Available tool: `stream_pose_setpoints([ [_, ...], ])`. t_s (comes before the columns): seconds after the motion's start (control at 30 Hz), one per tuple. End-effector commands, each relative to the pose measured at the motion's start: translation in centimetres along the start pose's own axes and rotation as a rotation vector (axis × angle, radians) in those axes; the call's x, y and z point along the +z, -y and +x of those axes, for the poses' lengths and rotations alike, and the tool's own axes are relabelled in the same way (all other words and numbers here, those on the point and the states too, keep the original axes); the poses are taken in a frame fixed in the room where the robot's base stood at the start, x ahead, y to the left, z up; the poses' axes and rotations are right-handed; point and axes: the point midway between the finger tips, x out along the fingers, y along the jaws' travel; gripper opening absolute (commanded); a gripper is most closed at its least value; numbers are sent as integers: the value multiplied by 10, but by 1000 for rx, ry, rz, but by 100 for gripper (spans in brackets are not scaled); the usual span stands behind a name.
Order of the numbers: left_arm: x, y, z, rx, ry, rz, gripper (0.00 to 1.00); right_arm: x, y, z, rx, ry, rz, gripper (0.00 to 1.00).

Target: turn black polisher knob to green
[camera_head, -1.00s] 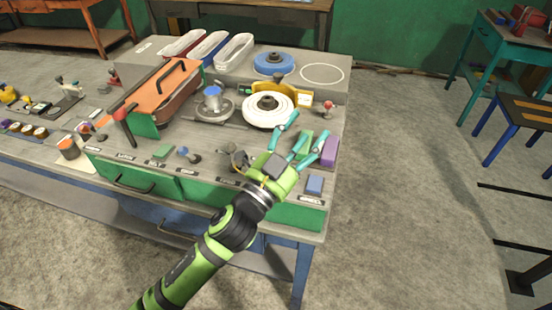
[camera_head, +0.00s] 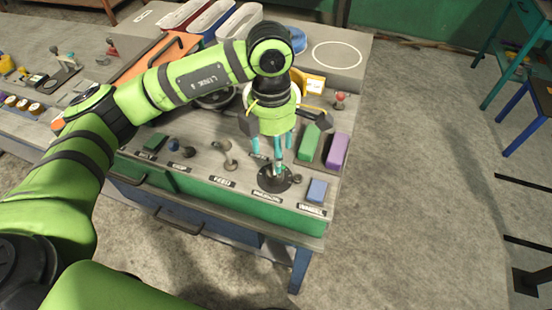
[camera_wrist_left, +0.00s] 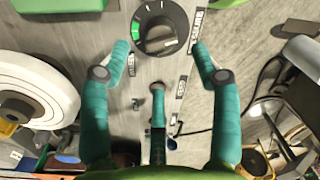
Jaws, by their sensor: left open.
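The black polisher knob (camera_head: 274,178) sits on a round dark dial plate at the front right of the bench top. In the left wrist view the knob (camera_wrist_left: 157,36) shows near the top. Its dial has white ticks and a green patch (camera_wrist_left: 139,29) at its left side. My left gripper (camera_head: 273,153) points down over the knob with its teal fingers spread. In the wrist view two fingertips stand on either side below the knob and a third lies lower in the middle; I cannot tell whether any touches. Nothing is held. My right gripper is out of view.
A blue block (camera_head: 316,190) lies right of the dial. Green (camera_head: 309,142) and purple (camera_head: 336,150) blocks stand behind it. A small lever (camera_head: 226,155) is to the left. A red-topped stick (camera_head: 340,98) stands farther back.

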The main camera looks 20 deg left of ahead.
Motion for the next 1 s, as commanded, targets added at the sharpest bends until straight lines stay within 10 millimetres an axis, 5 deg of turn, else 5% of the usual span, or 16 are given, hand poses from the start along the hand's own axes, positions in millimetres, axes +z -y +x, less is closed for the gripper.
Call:
stream_pose_setpoints([
  [0.5,-3,-1,62,4,-12,-2,63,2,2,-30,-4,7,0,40],
  [0.83,-3,-2,68,6,-10,0,63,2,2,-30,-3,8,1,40],
  [0.97,-3,-2,68,6,-10,0,11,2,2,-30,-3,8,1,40],
  [1.0,-3,-2,68,6,-11,0,8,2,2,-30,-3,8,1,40],
])
